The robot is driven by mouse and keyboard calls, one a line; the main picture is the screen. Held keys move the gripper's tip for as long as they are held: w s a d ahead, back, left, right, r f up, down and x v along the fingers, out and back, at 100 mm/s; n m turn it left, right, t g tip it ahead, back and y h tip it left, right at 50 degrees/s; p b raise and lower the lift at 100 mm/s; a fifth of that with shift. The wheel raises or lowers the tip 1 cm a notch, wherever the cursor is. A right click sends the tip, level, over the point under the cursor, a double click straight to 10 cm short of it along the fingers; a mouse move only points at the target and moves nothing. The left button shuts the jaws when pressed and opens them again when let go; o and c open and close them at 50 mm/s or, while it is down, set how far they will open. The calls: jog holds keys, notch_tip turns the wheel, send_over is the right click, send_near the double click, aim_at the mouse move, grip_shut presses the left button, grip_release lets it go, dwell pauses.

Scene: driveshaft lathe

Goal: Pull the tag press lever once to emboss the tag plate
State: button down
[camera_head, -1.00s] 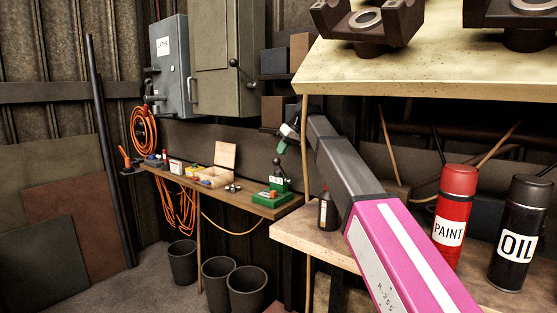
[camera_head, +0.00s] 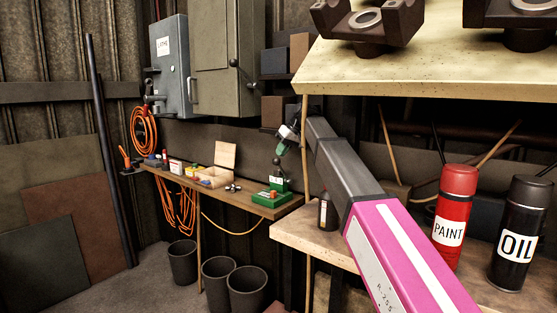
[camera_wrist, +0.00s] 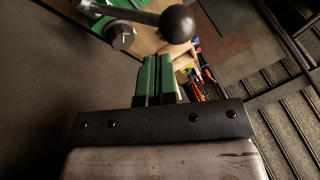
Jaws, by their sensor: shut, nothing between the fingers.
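The tag press (camera_head: 279,184) stands on its green base (camera_head: 269,200) at the right end of the narrow wall bench. Its lever ends in a dark ball knob (camera_wrist: 177,24), with a grey arm (camera_wrist: 135,14) running left to a round pivot (camera_wrist: 120,37). The knob is small in the head view (camera_head: 276,161). My gripper (camera_head: 281,151) is above the press, close to the knob. In the wrist view its green fingers (camera_wrist: 157,60) are together and empty, just below the knob in the picture. Contact with the knob cannot be told. I cannot make out the tag plate.
The wall bench (camera_head: 240,199) also holds an open wooden box (camera_head: 214,177) and small parts. A nearer bench (camera_head: 290,233) carries a dark bottle (camera_head: 327,211), a red paint can (camera_head: 455,215) and a black oil can (camera_head: 518,235).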

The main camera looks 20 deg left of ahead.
aim_at(275, 161)
jog(key=shift+s+a+f, duration=0.25)
jog(key=shift+s+f, duration=0.35)
jog(key=shift+s, duration=0.1)
jog(key=shift+s+a+f, duration=0.3)
jog(key=shift+s+f, duration=0.25)
jog(key=shift+s, duration=0.1)
jog(key=shift+s+a+f, duration=0.25)
jog(key=shift+s+f, duration=0.35)
jog(key=shift+s, duration=0.1)
dwell(3.5)
jog(key=shift+s+a+f, duration=0.2)
jog(key=shift+s+f, duration=0.55)
jog(key=shift+s, duration=0.05)
dwell(1.5)
jog(key=shift+w+r, duration=0.1)
jog(key=shift+w, duration=0.05)
